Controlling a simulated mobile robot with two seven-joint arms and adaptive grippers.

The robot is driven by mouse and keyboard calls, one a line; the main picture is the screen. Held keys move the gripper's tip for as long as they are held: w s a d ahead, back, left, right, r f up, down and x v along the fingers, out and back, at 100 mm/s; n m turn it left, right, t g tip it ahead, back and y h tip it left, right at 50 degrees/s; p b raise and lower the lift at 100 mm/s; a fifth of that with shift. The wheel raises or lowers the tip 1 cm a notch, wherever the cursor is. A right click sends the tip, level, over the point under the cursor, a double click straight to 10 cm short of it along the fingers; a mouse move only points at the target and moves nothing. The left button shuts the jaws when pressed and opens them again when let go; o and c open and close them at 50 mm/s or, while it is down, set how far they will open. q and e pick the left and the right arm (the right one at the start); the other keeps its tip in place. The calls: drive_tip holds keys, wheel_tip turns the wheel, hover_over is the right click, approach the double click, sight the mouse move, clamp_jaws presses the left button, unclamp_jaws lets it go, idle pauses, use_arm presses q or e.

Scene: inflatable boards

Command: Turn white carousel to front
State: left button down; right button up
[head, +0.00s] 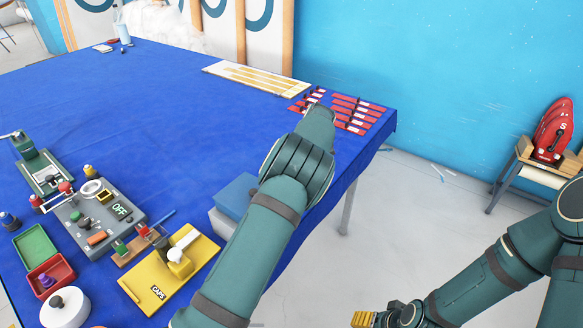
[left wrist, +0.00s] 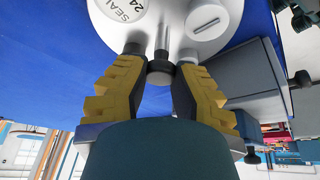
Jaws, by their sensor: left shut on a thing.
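The white carousel (left wrist: 172,14) fills the top of the left wrist view. Its disc carries a round label reading "SEAL 24" and a slotted round part, and a short post with a dark knob (left wrist: 160,78) sticks out from it. The yellow fingers of my left gripper (left wrist: 160,62) are on either side of this post and knob, shut on it. In the head view my left arm hides this gripper, and I cannot make out the carousel there. My right gripper (head: 364,318) shows only in part at the bottom edge of the head view, away from the table; its opening is unclear.
A blue-topped box (head: 236,195) stands at the table's near edge beside my left arm. The yellow "CAPS" board (head: 150,291), a grey device (head: 110,233) marked "OFF" and a white round pot (head: 66,309) are at left. Red strips (head: 358,104) lie at the far right corner. The table's middle is clear.

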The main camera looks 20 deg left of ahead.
use_arm(q)
drive_tip(key=shift+s+a+f+n+g+p, duration=0.15)
drive_tip(key=shift+f+n+g+p, duration=0.2)
drive_tip(key=shift+n, duration=0.55)
drive_tip(key=c, duration=0.6)
unclamp_jaws()
drive_tip(key=shift+r, duration=0.2)
drive_tip(key=shift+w+d+r, duration=0.25)
drive_tip(key=shift+w+r, duration=0.05)
drive_tip(key=shift+r, duration=0.25)
drive_tip(key=shift+v, duration=5.3)
drive_tip(key=shift+s+a+r, duration=0.1)
drive_tip(key=shift+s+a, duration=0.05)
drive_tip(key=shift+a, duration=0.05)
